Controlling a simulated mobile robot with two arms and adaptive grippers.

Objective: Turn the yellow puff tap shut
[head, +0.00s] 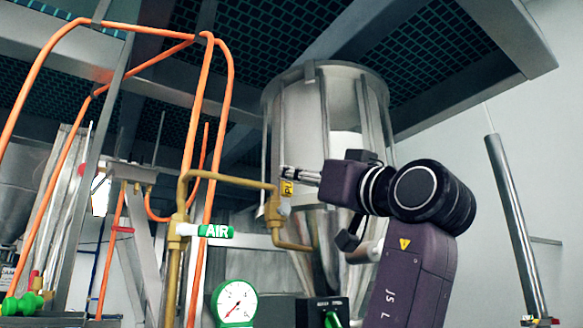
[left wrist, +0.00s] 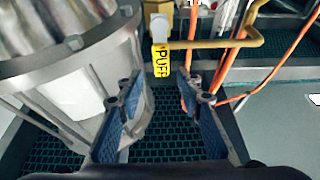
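The yellow puff tap (head: 286,188) sits on a brass pipe beside the hopper in the head view. In the left wrist view its yellow label (left wrist: 161,60) reads PUFF, and the handle points down the picture toward my fingers. My left gripper (head: 300,174) reaches toward the tap from the right in the head view. In the left wrist view the blue-padded fingers of that gripper (left wrist: 157,95) are wide apart with nothing between them. The label lies just beyond the fingertips, roughly centred between them. My right gripper does not show.
A metal hopper (head: 345,85) stands right behind the tap. A white-and-green AIR handle (head: 215,231) and a pressure gauge (head: 235,303) are to the left and lower. Orange hoses (head: 195,110) run beside the brass pipe (head: 225,178). Free space lies at the right.

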